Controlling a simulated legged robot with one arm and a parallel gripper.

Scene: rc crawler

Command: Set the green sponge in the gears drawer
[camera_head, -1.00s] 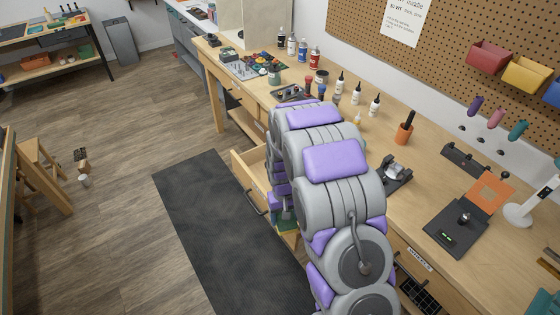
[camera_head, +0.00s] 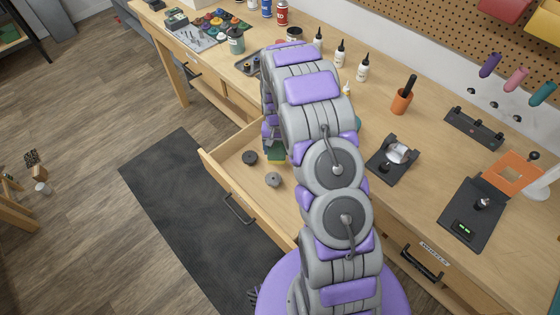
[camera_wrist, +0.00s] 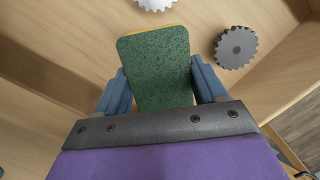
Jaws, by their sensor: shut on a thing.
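The green sponge (camera_wrist: 158,70) has a thin yellow edge. In the wrist view it stands between the two blue fingers of my gripper (camera_wrist: 160,88), which is shut on it. A bit of the sponge (camera_head: 277,155) shows below my arm in the head view. The open gears drawer (camera_head: 222,168) holds a dark gear (camera_head: 250,157) and a grey gear (camera_head: 273,180). The wrist view shows the dark gear (camera_wrist: 236,47) and a pale gear (camera_wrist: 155,4) beyond the sponge. The sponge is over or inside the drawer; contact with its floor cannot be told.
The workbench (camera_head: 385,120) runs along the drawer's right side. A drawer labelled wheels (camera_head: 435,253) is nearer. An orange cup (camera_head: 401,101), glue bottles (camera_head: 340,54) and a black stand (camera_head: 393,160) are on the bench. A dark mat (camera_head: 180,195) covers the floor left of the drawer.

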